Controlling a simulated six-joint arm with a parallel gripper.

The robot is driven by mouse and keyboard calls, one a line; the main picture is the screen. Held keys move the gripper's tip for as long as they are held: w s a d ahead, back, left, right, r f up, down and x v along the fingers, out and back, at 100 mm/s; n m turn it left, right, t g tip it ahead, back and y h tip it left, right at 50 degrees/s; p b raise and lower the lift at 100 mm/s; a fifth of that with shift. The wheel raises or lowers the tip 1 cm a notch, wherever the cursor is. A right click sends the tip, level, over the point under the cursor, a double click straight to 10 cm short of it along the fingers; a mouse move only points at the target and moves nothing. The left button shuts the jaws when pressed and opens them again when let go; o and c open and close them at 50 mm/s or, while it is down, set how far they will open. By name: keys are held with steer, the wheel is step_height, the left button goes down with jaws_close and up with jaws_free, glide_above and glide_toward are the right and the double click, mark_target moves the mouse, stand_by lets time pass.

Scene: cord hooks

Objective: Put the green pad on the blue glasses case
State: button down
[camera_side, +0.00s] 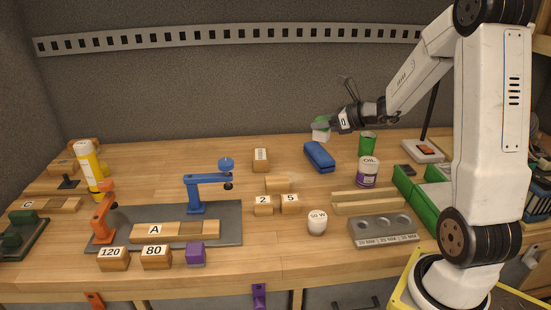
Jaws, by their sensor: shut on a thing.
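The blue glasses case (319,158) lies on the wooden table, right of the middle, with its long side running away from the camera. My gripper (319,127) reaches in from the right and is shut on the green pad (321,120). The pad shows as a small green piece with a pale lower part, partly hidden by the fingers. The gripper holds it in the air above the far end of the case, with a visible gap. I cannot tell the exact depth.
A green can (367,144) and an oil tin (368,172) stand right of the case. A wooden block (260,160) stands to its left. A lamp bulb or jar (317,222), small numbered blocks (263,206) and a grey holed holder (384,231) are nearer. Blue and orange clamps stand left.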

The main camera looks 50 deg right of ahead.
steer(key=s+d+r+m+h, duration=0.1)
steer(key=s+d+m+h, duration=0.1)
steer(key=s+d, duration=0.2)
steer(key=shift+s+d+r+h, duration=0.15)
steer(key=shift+s+d+h, duration=0.2)
steer(key=shift+d, duration=0.4)
glide_above(319, 151)
steer(key=shift+s+f, duration=0.15)
steer(key=shift+f, duration=4.5)
steer(key=shift+w+d+f, duration=0.15)
steer(key=shift+w+f, duration=0.1)
steer(key=shift+f, duration=1.6)
